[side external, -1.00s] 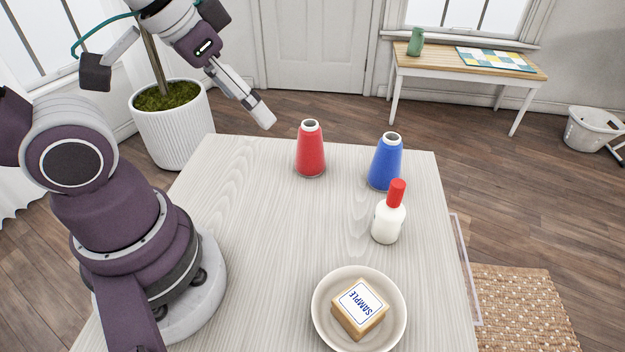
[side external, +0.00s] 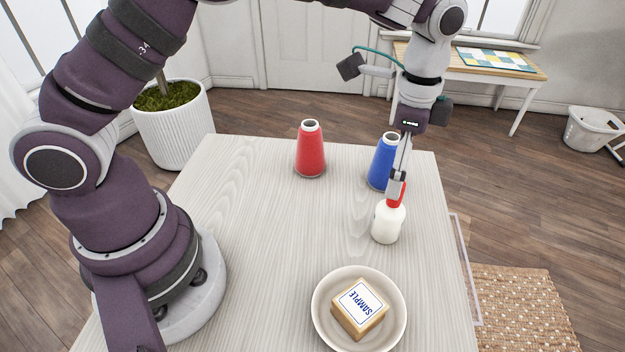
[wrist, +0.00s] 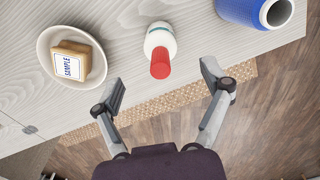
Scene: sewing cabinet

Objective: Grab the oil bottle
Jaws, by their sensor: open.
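The oil bottle (side external: 387,224) is white with a red cap and stands upright on the table. In the wrist view the bottle (wrist: 160,44) is near the top middle, its red cap pointing toward me. My gripper (side external: 397,188) is open and points down at the cap in the side view, covering part of it. In the wrist view the fingers of my gripper (wrist: 166,82) are spread wide, one to each side of the cap's line, with nothing held. Whether a finger touches the cap cannot be told.
A blue thread cone (side external: 383,163) stands just behind the bottle, close to my gripper. A red cone (side external: 310,150) stands farther left. A plate (side external: 325,325) holding a block labelled SAMPLE (side external: 359,309) is in front. The left middle of the table (side external: 255,235) is clear.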

